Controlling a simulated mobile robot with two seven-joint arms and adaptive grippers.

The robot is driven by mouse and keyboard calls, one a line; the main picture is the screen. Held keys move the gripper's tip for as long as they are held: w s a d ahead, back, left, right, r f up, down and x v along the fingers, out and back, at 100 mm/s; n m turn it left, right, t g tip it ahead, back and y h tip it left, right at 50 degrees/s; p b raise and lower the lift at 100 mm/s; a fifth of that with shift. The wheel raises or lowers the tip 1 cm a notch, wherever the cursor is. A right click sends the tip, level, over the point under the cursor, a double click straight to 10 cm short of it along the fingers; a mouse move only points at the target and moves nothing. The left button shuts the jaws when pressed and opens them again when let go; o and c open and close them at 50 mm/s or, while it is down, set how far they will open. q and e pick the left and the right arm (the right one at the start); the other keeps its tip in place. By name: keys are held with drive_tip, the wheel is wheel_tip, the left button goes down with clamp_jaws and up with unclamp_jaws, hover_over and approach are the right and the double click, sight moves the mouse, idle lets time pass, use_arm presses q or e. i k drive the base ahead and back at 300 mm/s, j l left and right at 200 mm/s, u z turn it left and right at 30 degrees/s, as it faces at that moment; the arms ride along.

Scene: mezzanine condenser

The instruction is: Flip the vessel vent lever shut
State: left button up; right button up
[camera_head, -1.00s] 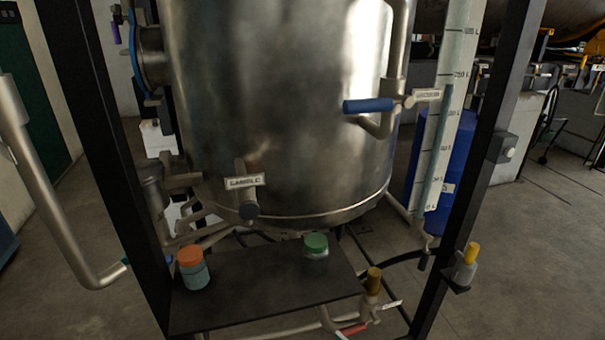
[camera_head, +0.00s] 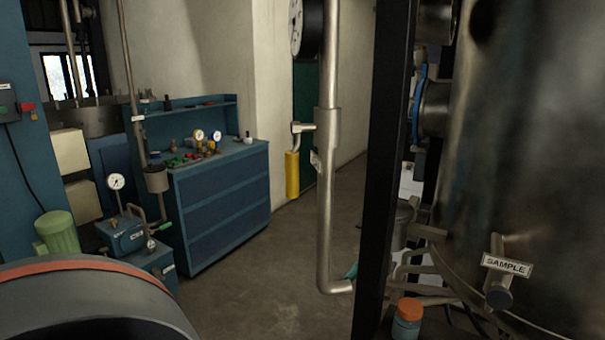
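The steel vessel (camera_head: 480,160) fills the right side of the head view and is cut off by the frame edge. A yellow-handled lever (camera_head: 292,175) hangs straight down from a short stub on the vertical pipe (camera_head: 328,180) left of the vessel. A small white tag (camera_head: 315,161) is beside it, too small to read, so I cannot tell whether this is the vent lever. A dark knob (camera_head: 499,297) sits under a "SAMPLE" label (camera_head: 507,266) on the vessel. Neither gripper is in view.
A black frame post (camera_head: 385,160) stands between the pipe and the vessel. An orange-capped jar (camera_head: 408,318) is at the bottom. A blue workbench (camera_head: 225,215) stands further back left. Open floor (camera_head: 270,280) lies between bench and pipe.

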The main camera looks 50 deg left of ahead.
sight(291, 156)
drive_tip(key=j+u, duration=0.1)
drive_tip(key=u, duration=1.4)
